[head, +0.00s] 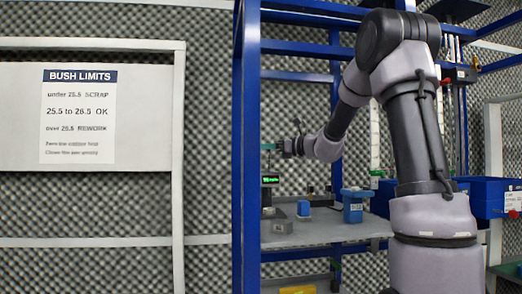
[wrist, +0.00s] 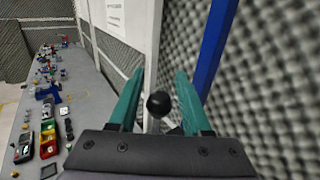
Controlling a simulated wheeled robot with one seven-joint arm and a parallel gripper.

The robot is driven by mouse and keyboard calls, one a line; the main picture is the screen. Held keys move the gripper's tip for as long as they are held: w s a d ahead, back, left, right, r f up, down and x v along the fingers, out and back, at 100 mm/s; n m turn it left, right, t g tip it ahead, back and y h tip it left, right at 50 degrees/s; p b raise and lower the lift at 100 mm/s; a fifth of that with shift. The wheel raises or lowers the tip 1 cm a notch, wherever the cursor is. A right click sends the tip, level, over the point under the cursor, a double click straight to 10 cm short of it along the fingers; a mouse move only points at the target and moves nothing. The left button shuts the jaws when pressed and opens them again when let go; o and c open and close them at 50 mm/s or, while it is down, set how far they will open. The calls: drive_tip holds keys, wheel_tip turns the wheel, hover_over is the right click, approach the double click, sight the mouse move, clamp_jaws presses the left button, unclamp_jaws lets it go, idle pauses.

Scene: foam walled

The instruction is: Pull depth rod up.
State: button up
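My gripper (wrist: 160,80) has two teal fingers spread apart in the wrist view. A black ball knob (wrist: 158,103) on a pale stem stands between the fingers, with visible gaps on both sides; I take it for the top of the depth rod. In the head view my gripper (head: 274,147) is at the end of my arm, level and pointing left, above a gauge with a lit green display (head: 270,180). The gauge stands on the grey bench (head: 320,230). The rod is too small to make out clearly in the head view.
Blue frame posts (head: 245,140) stand left of the gauge. A small blue block (head: 303,208) and a blue bin (head: 353,206) sit on the bench to its right. A white sign panel (head: 78,115) lists bush limits. The wrist view shows a long table (wrist: 85,95) with many small items.

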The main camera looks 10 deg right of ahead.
idle(0.3)
drive_tip(key=v, duration=1)
drive_tip(key=shift+s+d, duration=0.2)
drive_tip(key=shift+d, duration=0.15)
drive_tip(key=shift+a, duration=0.1)
drive_tip(key=s+a+f+n+g+h, duration=0.3)
drive_tip(key=s+a+f+n, duration=0.15)
drive_tip(key=s, duration=0.35)
drive_tip(key=s+a+f+n+g+h, duration=0.2)
drive_tip(key=s+a+f+n, duration=0.1)
drive_tip(key=s+n, duration=0.4)
drive_tip(key=s+d+f+n+h, duration=0.2)
drive_tip(key=s+d+n+h, duration=0.1)
drive_tip(key=s+n, duration=0.2)
drive_tip(key=s+d+f+n+t+h, duration=0.1)
drive_tip(key=s+d+f+n+h, duration=0.2)
drive_tip(key=s, duration=0.4)
drive_tip(key=shift+s+d+n+t+h, duration=0.15)
drive_tip(key=shift+d+n+t+h, duration=0.15)
drive_tip(key=shift+d+n+h, duration=0.45)
